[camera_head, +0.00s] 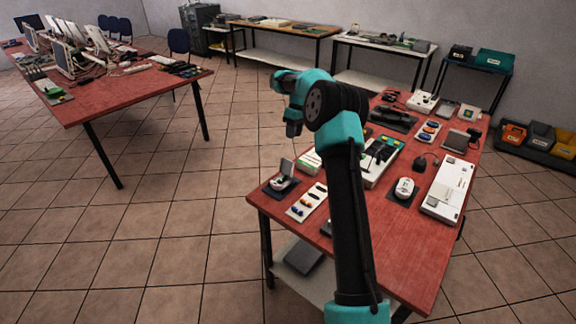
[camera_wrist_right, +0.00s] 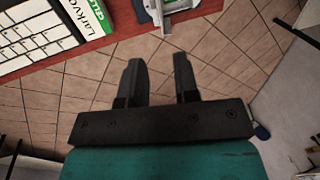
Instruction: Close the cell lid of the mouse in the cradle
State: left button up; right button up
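A white mouse (camera_head: 281,183) sits in a dark cradle (camera_head: 271,190) at the near left corner of the red table. Its grey cell lid (camera_head: 287,167) stands raised. In the wrist view, a pale object (camera_wrist_right: 172,6), apparently part of this mouse, is cut off by the top edge. My right gripper (camera_head: 293,130) hangs in the air above the cradle, apart from it. In the wrist view its two dark fingers (camera_wrist_right: 160,62) are spread with nothing between them. My left gripper is not in view.
A second white mouse (camera_head: 404,188) lies on a dark pad. A parts strip (camera_head: 306,203) lies beside the cradle, and a green and white box (camera_head: 308,161) stands behind it. Several devices crowd the red table (camera_head: 420,275). Open floor lies left of it.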

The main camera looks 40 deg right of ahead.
aim_at(288, 163)
jog(key=x, duration=1.4)
jog(key=shift+f, duration=0.1)
jog(key=shift+c, duration=0.2)
grip_shut()
